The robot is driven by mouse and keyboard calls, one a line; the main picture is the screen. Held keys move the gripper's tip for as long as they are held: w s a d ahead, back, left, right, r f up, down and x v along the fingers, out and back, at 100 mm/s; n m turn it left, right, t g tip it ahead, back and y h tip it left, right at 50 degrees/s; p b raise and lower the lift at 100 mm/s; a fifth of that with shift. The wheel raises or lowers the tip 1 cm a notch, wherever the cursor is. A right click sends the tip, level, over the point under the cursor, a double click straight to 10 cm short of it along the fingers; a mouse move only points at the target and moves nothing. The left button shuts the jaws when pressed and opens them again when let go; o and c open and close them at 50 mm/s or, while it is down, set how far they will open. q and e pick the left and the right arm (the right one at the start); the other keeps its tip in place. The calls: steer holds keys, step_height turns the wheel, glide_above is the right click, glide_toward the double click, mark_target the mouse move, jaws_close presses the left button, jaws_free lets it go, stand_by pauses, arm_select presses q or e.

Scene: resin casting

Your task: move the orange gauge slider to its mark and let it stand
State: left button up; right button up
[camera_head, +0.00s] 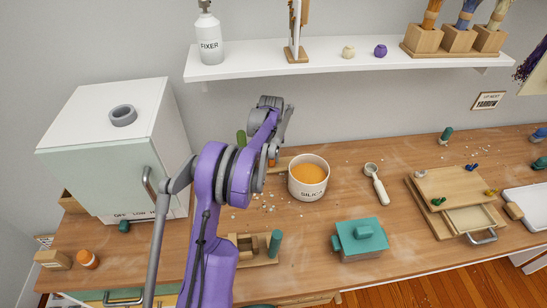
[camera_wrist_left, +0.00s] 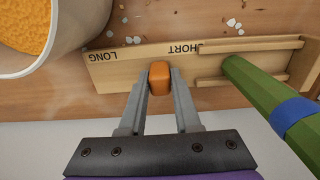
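The orange gauge slider (camera_wrist_left: 159,80) sits on a wooden gauge board (camera_wrist_left: 115,72) marked LONG at its left end and SHORT near its middle in the left wrist view. The slider is between the two words, just left of SHORT. My left gripper (camera_wrist_left: 159,76) has a finger on each side of the slider, both seeming to touch it. My right gripper is not in view.
A white bowl of orange grains (camera_head: 309,177) stands close beside the gauge. White chips litter the table nearby. A teal lidded box (camera_head: 360,240) and a scoop (camera_head: 376,184) are further right.

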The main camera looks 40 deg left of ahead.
mark_target(272, 156)
arm_select(q)
steer(key=o, duration=0.4)
step_height(272, 156, up, 8)
steer(key=shift+f, duration=0.25)
stand_by(0.6)
